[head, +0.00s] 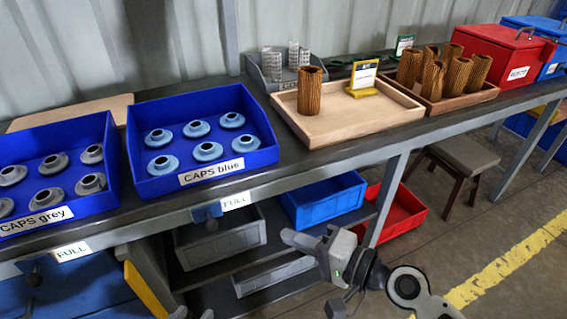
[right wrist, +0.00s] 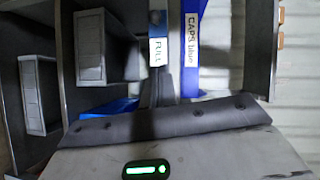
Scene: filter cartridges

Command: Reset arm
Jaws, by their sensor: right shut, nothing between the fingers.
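My right gripper (head: 290,238) is in front of the bench at the lower middle of the head view, pointing left. It is shut and empty, apart from the bench and everything on it.
On the bench stand blue bins of grey caps (head: 112,165) and blue caps (head: 272,150). A wooden tray (head: 345,122) holds a brown cartridge (head: 309,90) and a yellow sign stand (head: 363,80). Another tray (head: 440,105) holds several cartridges. Blue (head: 325,200) and red (head: 400,215) crates sit below. A stool (head: 460,152) stands right.

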